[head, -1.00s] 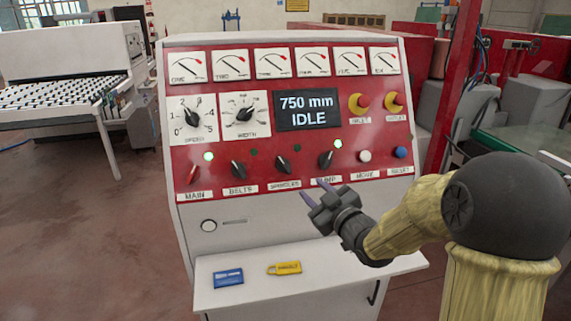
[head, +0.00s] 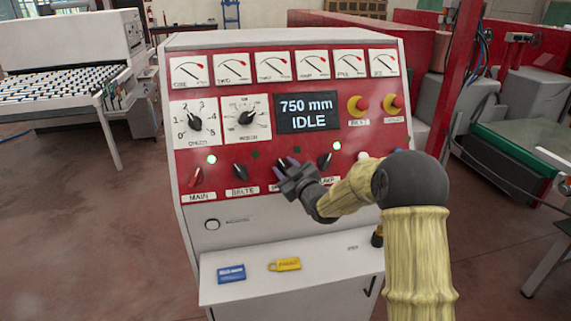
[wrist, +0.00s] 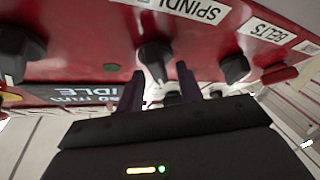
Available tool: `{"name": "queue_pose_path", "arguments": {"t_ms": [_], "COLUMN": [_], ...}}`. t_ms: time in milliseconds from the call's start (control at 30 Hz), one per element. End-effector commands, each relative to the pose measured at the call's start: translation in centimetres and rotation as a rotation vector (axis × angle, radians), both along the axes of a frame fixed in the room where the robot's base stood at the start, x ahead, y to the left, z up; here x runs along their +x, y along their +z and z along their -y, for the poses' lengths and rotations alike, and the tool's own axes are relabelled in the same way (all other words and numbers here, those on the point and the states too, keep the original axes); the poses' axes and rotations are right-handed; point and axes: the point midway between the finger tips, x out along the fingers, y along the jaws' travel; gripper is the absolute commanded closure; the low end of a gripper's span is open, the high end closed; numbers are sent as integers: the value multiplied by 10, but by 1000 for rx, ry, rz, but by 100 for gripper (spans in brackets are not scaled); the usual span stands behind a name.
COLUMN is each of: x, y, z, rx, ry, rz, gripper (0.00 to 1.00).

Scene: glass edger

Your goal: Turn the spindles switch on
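My gripper (wrist: 160,72) is open, with one dark finger on each side of the knob's near end. I cannot tell whether either finger touches it. In the head view, my gripper (head: 286,163) is at the panel and largely covers the spindles switch and its label. The small lamp above the switch (head: 295,149) is dark green and unlit.
The belts switch (head: 240,171) and pump switch (head: 325,160) stand close on either side. Lamps near main (head: 211,160) and pump (head: 337,146) glow. The display (head: 308,112) reads 750 mm IDLE.

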Motion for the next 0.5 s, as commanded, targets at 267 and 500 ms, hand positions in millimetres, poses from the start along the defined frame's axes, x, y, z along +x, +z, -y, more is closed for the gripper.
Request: {"name": "queue_pose_path", "arguments": {"t_ms": [267, 500], "x": [1, 1], "y": [0, 0], "z": [-1, -1], "rx": [0, 0], "ry": [0, 0], "rz": [0, 0], "gripper": [64, 100]}}
